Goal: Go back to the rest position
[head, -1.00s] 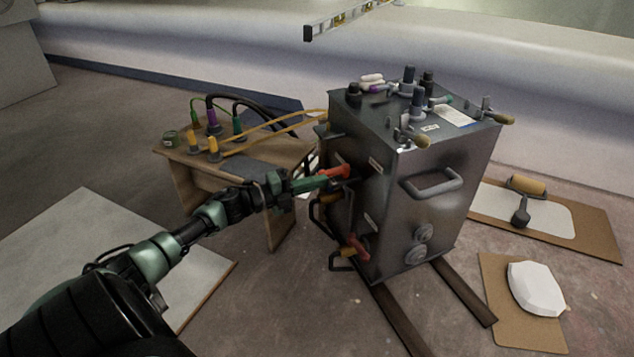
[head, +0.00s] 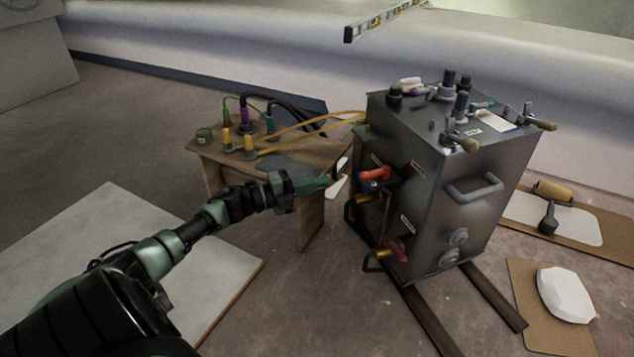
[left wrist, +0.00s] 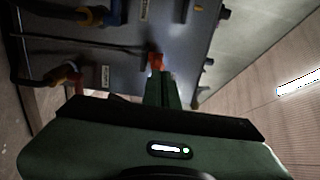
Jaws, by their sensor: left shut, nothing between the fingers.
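My left gripper (head: 318,185) reaches in from the left in the head view, its green fingers shut and empty, just left of a grey metal cabinet (head: 462,215). The cabinet's left side carries red-handled valves, an upper one (head: 374,174) and a lower one (head: 394,248). The fingertips are apart from the upper red handle in the head view. In the left wrist view the shut fingers (left wrist: 161,88) point at the cabinet's side, with a red handle (left wrist: 156,62) just beyond the tips. My right gripper is not in view.
A small wooden table (head: 312,207) with cables and fittings stands behind my left arm. Valves and fittings cover the cabinet top. A spirit level (head: 385,20) lies on the pale ledge behind. A roller (head: 553,190) and a white block (head: 566,294) lie on boards at right.

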